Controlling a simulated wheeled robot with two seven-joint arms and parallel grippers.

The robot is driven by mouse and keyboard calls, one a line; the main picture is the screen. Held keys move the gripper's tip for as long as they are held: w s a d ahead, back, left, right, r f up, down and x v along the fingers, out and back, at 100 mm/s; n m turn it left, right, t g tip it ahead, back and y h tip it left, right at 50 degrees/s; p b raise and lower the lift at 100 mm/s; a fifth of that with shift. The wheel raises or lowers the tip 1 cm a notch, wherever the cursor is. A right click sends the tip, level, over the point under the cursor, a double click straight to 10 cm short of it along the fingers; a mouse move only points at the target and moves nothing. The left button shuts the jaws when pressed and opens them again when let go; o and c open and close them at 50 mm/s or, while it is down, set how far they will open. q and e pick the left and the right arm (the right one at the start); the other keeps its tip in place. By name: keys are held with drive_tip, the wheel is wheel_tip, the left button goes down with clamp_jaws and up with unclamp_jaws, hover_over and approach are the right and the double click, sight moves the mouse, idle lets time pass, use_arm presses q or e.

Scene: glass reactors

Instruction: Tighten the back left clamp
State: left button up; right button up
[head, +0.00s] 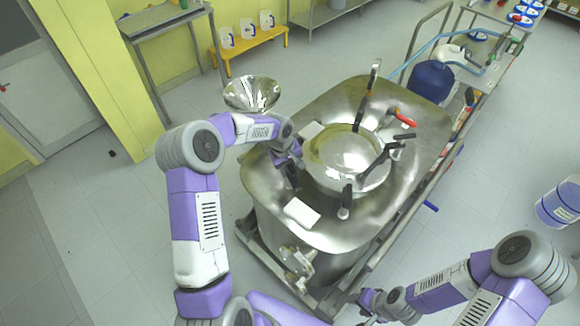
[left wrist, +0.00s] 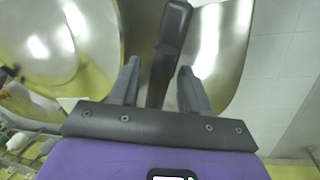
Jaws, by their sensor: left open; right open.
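The steel reactor vessel (head: 420,120) has a round shiny lid (head: 345,153) ringed by several clamps with dark handles. My left gripper (head: 291,163) is at the lid's left side, hiding most of the clamp there. In the left wrist view, that clamp's black handle (left wrist: 172,40) stands between the two spread fingers of the gripper (left wrist: 160,78), with gaps visible on both sides. The lid (left wrist: 35,40) shows at upper left there. My right gripper (head: 371,301) is low, beside the vessel's front right, away from the clamps; its fingers are small in view.
A white pad (head: 301,213) lies on the vessel top. A steel funnel (head: 252,93) is behind my left arm. A cart with a blue drum (head: 431,80) stands at back right.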

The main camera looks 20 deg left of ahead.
use_arm(q)
clamp_jaws()
